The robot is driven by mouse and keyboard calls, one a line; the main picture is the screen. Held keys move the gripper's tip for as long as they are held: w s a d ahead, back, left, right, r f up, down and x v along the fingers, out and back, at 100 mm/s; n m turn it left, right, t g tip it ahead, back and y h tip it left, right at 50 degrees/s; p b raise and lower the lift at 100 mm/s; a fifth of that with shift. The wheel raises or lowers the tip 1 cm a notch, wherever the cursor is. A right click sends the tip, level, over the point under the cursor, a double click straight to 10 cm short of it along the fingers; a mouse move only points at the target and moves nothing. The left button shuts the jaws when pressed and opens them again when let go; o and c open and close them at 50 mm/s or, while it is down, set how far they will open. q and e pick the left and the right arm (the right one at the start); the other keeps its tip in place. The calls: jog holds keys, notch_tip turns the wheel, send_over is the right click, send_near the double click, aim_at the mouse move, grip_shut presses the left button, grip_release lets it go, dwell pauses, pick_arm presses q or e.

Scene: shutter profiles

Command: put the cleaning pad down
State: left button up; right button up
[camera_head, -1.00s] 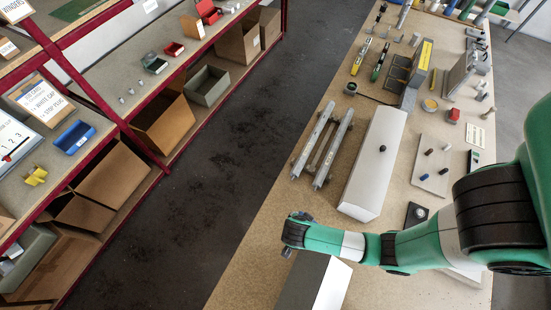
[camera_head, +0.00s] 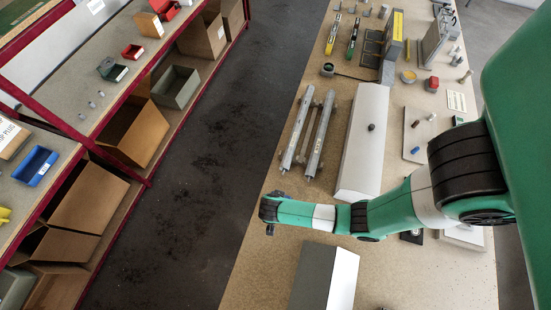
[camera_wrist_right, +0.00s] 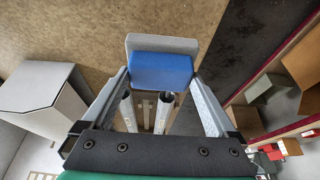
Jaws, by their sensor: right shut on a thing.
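The cleaning pad (camera_wrist_right: 161,70) shows in the right wrist view as a blue block with a grey plate along its far edge. It sits between the fingertips of my right gripper (camera_wrist_right: 160,78), which is shut on it. In the head view my right gripper (camera_head: 270,214) is over the left edge of the bench, in front of the rails, and the pad is mostly hidden by the wrist. The pad appears held above the bench; its exact height is unclear. My left gripper is in neither view now.
Two grey rails (camera_head: 320,137) lie side by side on the bench (camera_head: 258,255). A long white profile (camera_head: 364,145) lies right of them, and a grey-white box (camera_head: 341,279) stands in front. A shelf (camera_head: 119,105) with bins is across the dark aisle. Bench between rails and box is bare.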

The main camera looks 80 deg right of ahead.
jog(key=f, duration=0.1)
jog(key=w+d+f, duration=0.1)
jog(key=d+f, duration=0.1)
jog(key=shift+w+f+b, duration=0.2)
jog(key=shift+w+b, duration=0.2)
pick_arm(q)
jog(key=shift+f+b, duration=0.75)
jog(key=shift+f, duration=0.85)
pick_arm(e)
jog(key=shift+w+d+f, duration=0.1)
jog(key=shift+f, duration=1.6)
jog(key=shift+f, duration=0.1)
jog(key=o, duration=0.8)
jog(key=shift+o, duration=0.2)
jog(key=shift+r, duration=0.25)
pick_arm(q)
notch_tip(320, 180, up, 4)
jog(key=p, duration=0.4)
pick_arm(e)
jog(key=v, duration=1.1)
jog(key=shift+r, duration=0.35)
